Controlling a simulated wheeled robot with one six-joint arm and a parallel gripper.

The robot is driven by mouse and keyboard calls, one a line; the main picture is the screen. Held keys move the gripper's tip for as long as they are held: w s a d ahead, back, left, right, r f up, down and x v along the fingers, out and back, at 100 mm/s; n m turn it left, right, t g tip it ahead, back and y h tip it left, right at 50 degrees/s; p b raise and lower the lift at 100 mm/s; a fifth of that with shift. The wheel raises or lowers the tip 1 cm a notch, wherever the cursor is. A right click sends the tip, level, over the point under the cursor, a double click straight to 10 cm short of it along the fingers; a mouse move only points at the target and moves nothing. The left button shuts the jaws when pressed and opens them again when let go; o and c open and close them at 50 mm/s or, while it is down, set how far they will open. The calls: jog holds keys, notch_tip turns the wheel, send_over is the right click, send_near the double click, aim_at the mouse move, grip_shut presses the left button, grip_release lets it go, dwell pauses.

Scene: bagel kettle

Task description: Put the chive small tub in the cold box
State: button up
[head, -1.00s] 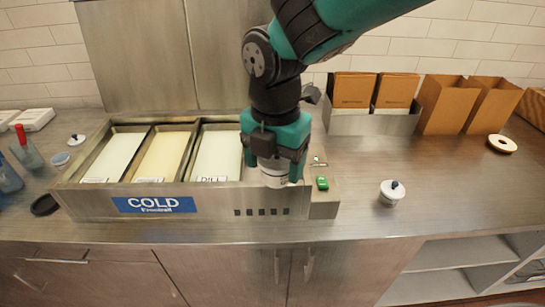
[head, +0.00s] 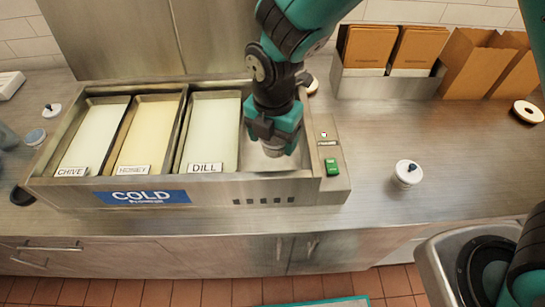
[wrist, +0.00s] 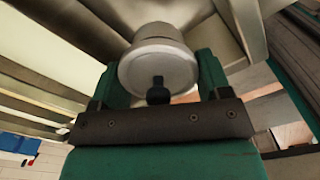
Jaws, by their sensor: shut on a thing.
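My gripper (head: 272,143) is shut on a small whitish tub (wrist: 158,62), whose dark knob points toward the wrist camera. No label can be read on it, so I cannot tell its flavour. The cold box (head: 225,190), a steel unit with a blue COLD sign, stands on the counter. My gripper points down at its right-hand compartment, beside the DILL pan, with the tub low at that opening. In the head view the fingers hide most of the tub, and I cannot tell whether it touches the compartment floor.
CHIVE (head: 95,140), HONEY (head: 150,135) and DILL (head: 212,130) pans fill the box's left part. A green switch (head: 332,167) sits at its right end. Another white tub (head: 407,173) stands on clear counter to the right. Brown paper bags (head: 470,65) stand behind.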

notch_tip(320, 180, down, 10)
jog(key=shift+r+p, duration=0.2)
jog(key=shift+p, duration=0.75)
jog(key=shift+s+f, duration=0.1)
jog(key=shift+f, duration=0.1)
jog(key=o, duration=1)
jog(key=shift+c, duration=0.2)
jog(key=shift+r, duration=0.1)
notch_tip(320, 180, up, 12)
jog(key=b, duration=0.3)
jog(key=shift+r+b, duration=0.2)
jog(key=shift+b, duration=0.1)
